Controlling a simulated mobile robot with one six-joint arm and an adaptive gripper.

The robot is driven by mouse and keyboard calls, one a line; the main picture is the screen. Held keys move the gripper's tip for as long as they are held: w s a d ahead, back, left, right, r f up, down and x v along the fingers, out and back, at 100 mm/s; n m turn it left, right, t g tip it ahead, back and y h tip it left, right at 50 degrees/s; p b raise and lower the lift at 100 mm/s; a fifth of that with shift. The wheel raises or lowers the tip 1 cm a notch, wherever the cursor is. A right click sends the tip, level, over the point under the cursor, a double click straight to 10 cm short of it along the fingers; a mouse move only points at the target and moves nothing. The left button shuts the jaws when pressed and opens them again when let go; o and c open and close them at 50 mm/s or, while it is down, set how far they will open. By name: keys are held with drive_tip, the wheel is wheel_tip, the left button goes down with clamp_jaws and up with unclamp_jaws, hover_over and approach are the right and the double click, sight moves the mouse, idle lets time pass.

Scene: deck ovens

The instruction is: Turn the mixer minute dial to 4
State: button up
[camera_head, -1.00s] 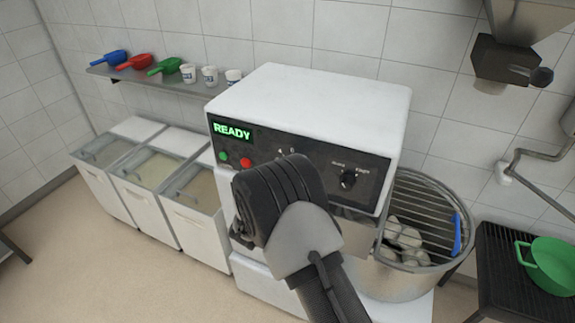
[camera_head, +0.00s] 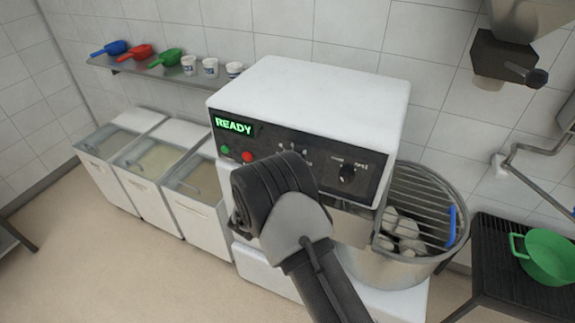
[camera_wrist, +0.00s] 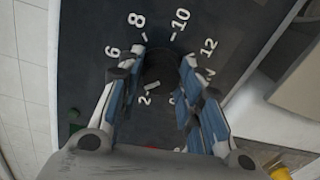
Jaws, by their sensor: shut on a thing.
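The mixer (camera_head: 310,90) is a white machine with a black control panel and a green READY display (camera_head: 233,126). In the wrist view its minute dial (camera_wrist: 160,68) is a dark round knob ringed by white numbers. The 2, 6, 8, 10 and 12 are readable; the 4 is not clearly visible, apparently behind the left finger. My gripper (camera_wrist: 158,78) has its two fingers on either side of the dial and is shut on it. In the head view my wrist (camera_head: 280,195) hides the dial and fingertips.
A second black knob (camera_head: 347,173) sits to the right on the panel. Green (camera_head: 225,149) and red (camera_head: 247,157) buttons are to the left. A bowl with a wire guard (camera_head: 430,205) stands at the right. Lidded bins (camera_head: 190,205) stand at the left.

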drive_tip(key=o, duration=1.1)
drive_tip(key=shift+c, duration=0.2)
drive_tip(key=v, duration=1.2)
drive_tip(key=shift+w+r, duration=0.1)
drive_tip(key=shift+r, duration=0.05)
